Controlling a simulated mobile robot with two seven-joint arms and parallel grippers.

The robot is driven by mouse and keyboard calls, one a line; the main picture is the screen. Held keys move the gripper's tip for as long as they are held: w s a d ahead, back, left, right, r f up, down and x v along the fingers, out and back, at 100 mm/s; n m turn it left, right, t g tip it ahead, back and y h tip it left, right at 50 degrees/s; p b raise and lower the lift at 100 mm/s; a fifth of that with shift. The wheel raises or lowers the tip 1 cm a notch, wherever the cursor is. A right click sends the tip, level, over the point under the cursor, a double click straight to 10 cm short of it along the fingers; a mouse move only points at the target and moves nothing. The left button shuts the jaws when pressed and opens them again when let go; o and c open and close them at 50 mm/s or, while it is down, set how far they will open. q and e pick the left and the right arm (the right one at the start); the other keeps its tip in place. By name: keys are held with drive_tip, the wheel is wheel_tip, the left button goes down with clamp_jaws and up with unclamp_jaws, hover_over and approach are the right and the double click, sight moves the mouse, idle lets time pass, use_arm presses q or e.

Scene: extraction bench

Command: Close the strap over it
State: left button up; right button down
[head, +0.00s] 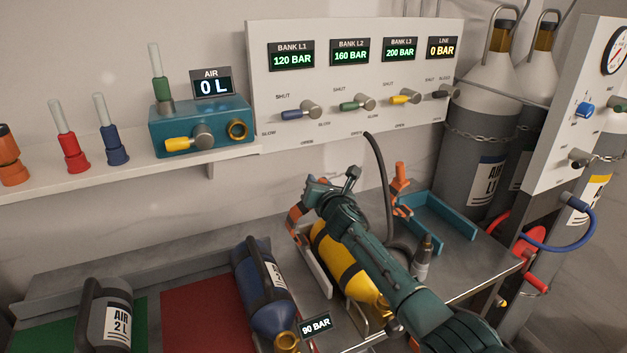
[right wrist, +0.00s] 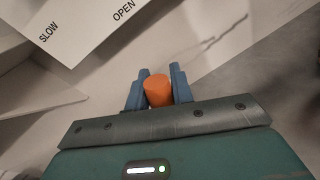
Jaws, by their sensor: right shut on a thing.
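A yellow cylinder (head: 340,253) lies in a grey cradle (head: 315,268) on the bench, partly hidden under my right arm. An orange strap (head: 295,222) rises at the cradle's left side, towards my right gripper. My right gripper (head: 328,186) is above the far end of the yellow cylinder. In the right wrist view its blue fingers are shut on an orange end piece (right wrist: 158,90), apparently the strap's. The gripper hides the strap's upper part in the head view. The strap stands raised, not lying across the cylinder. My left gripper is not in view.
An orange upright piece (head: 400,190) stands right of the cradle, beside a blue tray (head: 440,222). A dark hose (head: 379,165) hangs behind my arm.

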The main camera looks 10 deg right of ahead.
drive_tip(key=shift+d+f, duration=0.1)
drive_tip(key=c, duration=1.2)
unclamp_jaws()
drive_tip(key=shift+s+d+p, duration=0.1)
drive_tip(key=shift+s+p, duration=0.25)
drive_tip(key=s+d+r+p, duration=0.1)
drive_tip(key=s+p, duration=0.1)
drive_tip(key=s, duration=1)
drive_tip(key=shift+d+r, duration=0.3)
drive_tip(key=shift+d, duration=0.05)
drive_tip(key=shift+s, duration=0.1)
drive_tip(key=shift+c, duration=0.3)
